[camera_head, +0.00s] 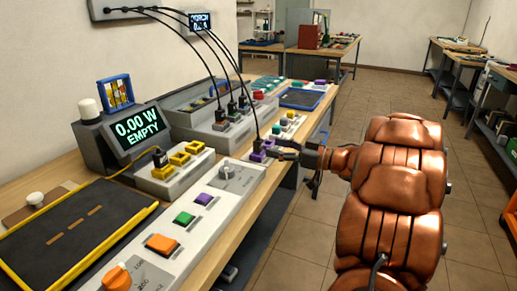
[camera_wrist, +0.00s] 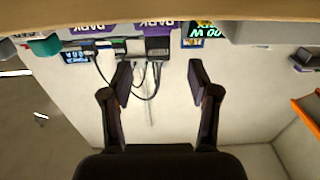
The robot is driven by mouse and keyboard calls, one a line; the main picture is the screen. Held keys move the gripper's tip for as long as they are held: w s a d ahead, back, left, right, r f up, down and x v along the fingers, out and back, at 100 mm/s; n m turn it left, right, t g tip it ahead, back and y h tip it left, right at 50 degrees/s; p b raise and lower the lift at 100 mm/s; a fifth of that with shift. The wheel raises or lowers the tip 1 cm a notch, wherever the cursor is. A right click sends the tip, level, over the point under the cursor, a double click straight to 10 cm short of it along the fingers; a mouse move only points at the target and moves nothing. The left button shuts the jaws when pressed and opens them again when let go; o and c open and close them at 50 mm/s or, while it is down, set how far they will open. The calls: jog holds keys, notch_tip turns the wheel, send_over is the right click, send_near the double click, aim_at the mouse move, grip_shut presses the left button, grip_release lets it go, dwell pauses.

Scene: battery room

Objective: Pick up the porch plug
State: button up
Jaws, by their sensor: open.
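A small wall display (camera_head: 202,21) at the top of the head view seems to read PORCH, partly cut off. Black cords run down from the wall box to several dark plugs. One dark plug (camera_head: 257,142) stands over a purple block (camera_head: 258,156) at the bench's right edge; I cannot read which plug is the porch one. My gripper (camera_head: 277,149) is just right of that plug, at about its height; I see no grip on it. In the wrist view my gripper (camera_wrist: 160,76) is open, with black cords (camera_wrist: 150,82) hanging beyond its fingers and nothing held.
A grey meter (camera_head: 138,127) reads 0.00 W EMPTY. A dark yellow-edged tray (camera_head: 75,232) lies at front left. A grey panel with green and orange blocks (camera_head: 162,244) runs along the bench edge. Purple PARK labels (camera_wrist: 153,26) show upside down in the wrist view. The floor right of the bench is clear.

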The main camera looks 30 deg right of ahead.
aim_at(262, 143)
jog(key=shift+b+x, duration=0.3)
jog(key=shift+x, duration=2.9)
jog(key=shift+r, duration=0.15)
grip_shut()
